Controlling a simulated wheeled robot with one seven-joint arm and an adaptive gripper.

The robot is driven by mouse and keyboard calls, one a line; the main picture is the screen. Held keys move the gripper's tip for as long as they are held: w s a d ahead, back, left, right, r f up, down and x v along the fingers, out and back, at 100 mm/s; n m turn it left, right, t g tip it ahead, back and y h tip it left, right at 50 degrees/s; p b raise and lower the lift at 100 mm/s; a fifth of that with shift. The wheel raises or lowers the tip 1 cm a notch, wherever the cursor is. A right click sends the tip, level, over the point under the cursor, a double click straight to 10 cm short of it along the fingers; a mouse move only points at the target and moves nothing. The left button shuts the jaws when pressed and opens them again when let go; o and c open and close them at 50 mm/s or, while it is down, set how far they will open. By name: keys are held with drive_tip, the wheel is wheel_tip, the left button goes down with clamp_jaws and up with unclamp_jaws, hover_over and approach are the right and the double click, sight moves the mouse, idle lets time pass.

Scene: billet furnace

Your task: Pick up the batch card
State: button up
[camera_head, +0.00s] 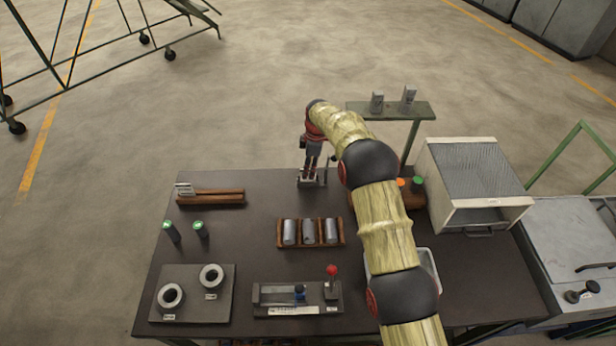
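A small pale card (184,189), which looks like the batch card, stands at the left end of a slotted wooden rack (222,199) on the far left of the dark table. Its print is too small to read. My gripper (311,182) points down over the far edge of the table, well to the right of the card and apart from it. The fingertips are small and partly dark against the table. I cannot tell whether they are open or shut, or whether the pale grey shape at them is part of the gripper.
A wooden holder with grey cylinders (310,232) sits mid-table. Green-capped cylinders (200,230), a plate with two rings (191,294) and a red-knobbed lever fixture (297,298) lie nearer. A furnace box (474,181) stands right. Bare tabletop lies between rack and gripper.

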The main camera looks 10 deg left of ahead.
drive_tip(key=shift+s+a+f, duration=0.1)
drive_tip(key=shift+f, duration=0.5)
drive_tip(key=shift+c, duration=0.4)
clamp_jaws()
